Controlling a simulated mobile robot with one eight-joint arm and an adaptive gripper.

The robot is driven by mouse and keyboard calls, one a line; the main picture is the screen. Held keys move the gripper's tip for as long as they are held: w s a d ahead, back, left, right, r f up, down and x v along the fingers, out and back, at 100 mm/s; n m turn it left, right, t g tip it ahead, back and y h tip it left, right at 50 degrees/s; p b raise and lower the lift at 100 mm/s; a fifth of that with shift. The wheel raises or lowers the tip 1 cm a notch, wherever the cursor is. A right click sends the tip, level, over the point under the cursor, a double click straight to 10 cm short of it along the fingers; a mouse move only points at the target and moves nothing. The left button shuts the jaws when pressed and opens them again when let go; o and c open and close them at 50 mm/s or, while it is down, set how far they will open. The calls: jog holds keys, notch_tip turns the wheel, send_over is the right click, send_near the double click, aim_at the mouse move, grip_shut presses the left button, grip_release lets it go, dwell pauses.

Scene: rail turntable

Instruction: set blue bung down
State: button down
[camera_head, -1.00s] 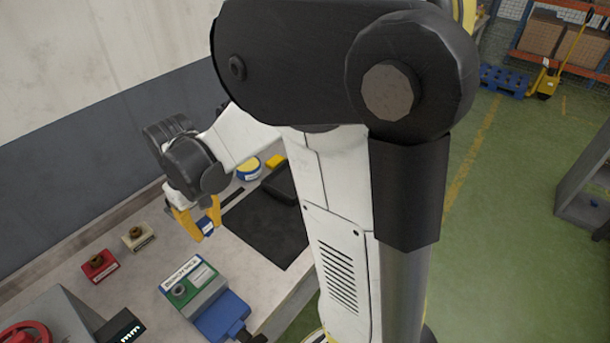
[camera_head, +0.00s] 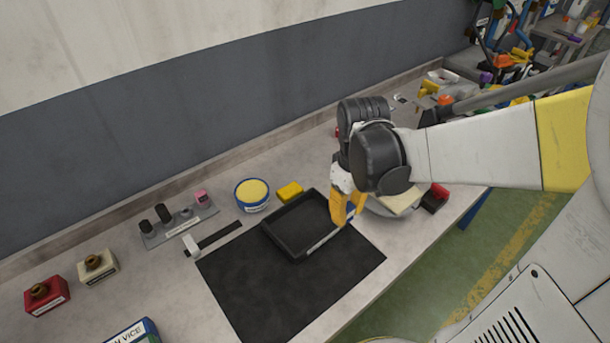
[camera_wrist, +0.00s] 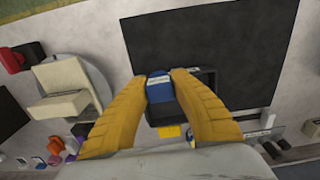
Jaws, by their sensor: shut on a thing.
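The blue bung (camera_wrist: 160,88), with a pale label on it, is held between the yellow fingers of my gripper (camera_wrist: 160,82) in the wrist view. In the head view my gripper (camera_head: 347,214) is at the right side of a black tray (camera_head: 296,228), and the bung is hidden by the fingers. In the wrist view the tray (camera_wrist: 206,80) shows behind the bung and fingers. I cannot tell the bung's height over it.
The tray lies on a black mat (camera_head: 265,298). A yellow sponge (camera_head: 289,192) and a round blue-and-yellow tub (camera_head: 252,194) stand behind it. A rack with dark pegs (camera_head: 178,224) is to the left. A pale round-based object (camera_head: 398,203) is close right of my gripper.

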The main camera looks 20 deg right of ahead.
jog(key=b, duration=0.4)
send_over(305, 226)
notch_tip(305, 226, down, 7)
jog(key=shift+s+f, duration=0.1)
jog(key=shift+f+b, duration=0.9)
jog(key=shift+f, duration=0.95)
jog(key=shift+f, duration=0.2)
jog(key=c, duration=1.2)
grip_release()
jog(key=shift+r, duration=0.15)
